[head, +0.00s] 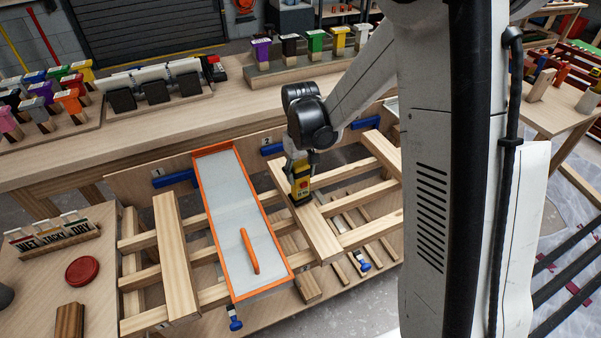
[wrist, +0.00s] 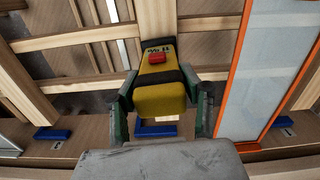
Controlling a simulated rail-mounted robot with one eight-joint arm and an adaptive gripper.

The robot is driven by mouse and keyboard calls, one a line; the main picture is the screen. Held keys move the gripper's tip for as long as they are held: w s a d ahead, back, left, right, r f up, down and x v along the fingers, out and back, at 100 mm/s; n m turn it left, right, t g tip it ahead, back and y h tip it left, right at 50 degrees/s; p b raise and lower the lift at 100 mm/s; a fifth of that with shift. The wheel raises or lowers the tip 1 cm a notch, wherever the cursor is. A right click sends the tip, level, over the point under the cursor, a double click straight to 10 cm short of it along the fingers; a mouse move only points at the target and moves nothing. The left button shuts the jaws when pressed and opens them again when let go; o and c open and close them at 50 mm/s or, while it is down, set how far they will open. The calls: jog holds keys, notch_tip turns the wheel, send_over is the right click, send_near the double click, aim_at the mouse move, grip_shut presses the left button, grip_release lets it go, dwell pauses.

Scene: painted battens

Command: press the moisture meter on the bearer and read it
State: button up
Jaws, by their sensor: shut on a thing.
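The moisture meter (head: 301,185) is yellow with dark bands and a red button. My gripper (head: 300,168) is shut on it from above, and the meter points down at a pale wooden batten (head: 318,232). In the head view its lower end meets the batten's upper face; I cannot tell whether it touches. In the wrist view the meter (wrist: 162,88) sits between my two green-edged fingers (wrist: 163,104), over the batten (wrist: 158,22). Dark marks show at the meter's far end beyond the red button, too small to read surely. The meter's tip is hidden.
An orange-edged grey tray (head: 222,205) with an orange handle lies left of the meter across the rails. Blue clamps (head: 175,179) line the rack. A WET/TACKY/DRY card stand (head: 52,236) and red disc (head: 82,271) are on the left table. Paint brushes stand on the back bench.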

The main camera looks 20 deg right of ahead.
aim_at(300, 164)
jog(key=shift+f+b, duration=0.55)
jog(key=shift+b, duration=0.05)
dwell(2.1)
jog(key=shift+r+p, duration=2.05)
jog(key=shift+r, duration=1.5)
